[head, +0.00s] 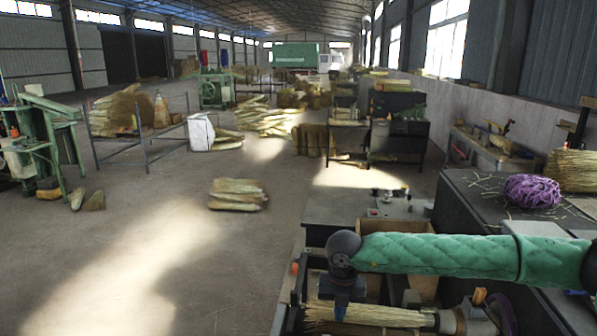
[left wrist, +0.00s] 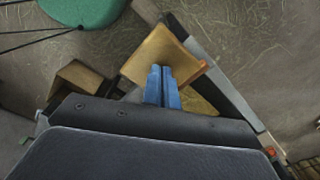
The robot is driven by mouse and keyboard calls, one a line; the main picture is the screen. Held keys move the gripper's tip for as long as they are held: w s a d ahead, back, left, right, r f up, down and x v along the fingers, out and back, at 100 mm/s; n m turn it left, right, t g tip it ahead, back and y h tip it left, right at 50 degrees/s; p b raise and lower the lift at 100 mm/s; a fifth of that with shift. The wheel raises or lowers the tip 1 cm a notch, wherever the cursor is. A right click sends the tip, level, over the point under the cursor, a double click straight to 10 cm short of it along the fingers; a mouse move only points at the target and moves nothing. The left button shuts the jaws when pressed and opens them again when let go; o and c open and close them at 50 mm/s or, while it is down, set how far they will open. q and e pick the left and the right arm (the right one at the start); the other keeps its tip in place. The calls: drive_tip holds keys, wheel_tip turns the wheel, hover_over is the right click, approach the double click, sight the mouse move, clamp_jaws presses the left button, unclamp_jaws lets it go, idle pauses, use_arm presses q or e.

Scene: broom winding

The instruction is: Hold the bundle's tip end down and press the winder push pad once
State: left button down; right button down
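The straw bundle (head: 365,315) lies at the bottom of the head view, its loose tip end to the left. Its right end meets a round metal winder part (head: 450,320). My right gripper (head: 341,304) points down with its blue fingers at the bundle's tip end; contact and finger gap are unclear. My left gripper (left wrist: 163,88) shows in the left wrist view with its blue fingers together and nothing visible between them. It is above or against a tan wooden piece (left wrist: 157,53); touching cannot be told. I cannot identify the push pad for certain.
A dark bench (head: 460,200) with purple twine (head: 533,191) and more straw (head: 573,170) stands at the right. An open wooden box (head: 396,228) sits behind my right arm. A straw pile (head: 237,194) lies on the floor, with open floor to the left.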

use_arm(q)
drive_tip(key=shift+r, duration=3)
wheel_tip(320, 180, up, 12)
use_arm(e)
drive_tip(key=shift+r, duration=0.1)
idle(0.4)
use_arm(q)
drive_tip(key=shift+f, duration=0.3)
use_arm(e)
wheel_tip(320, 180, up, 9)
idle(1.6)
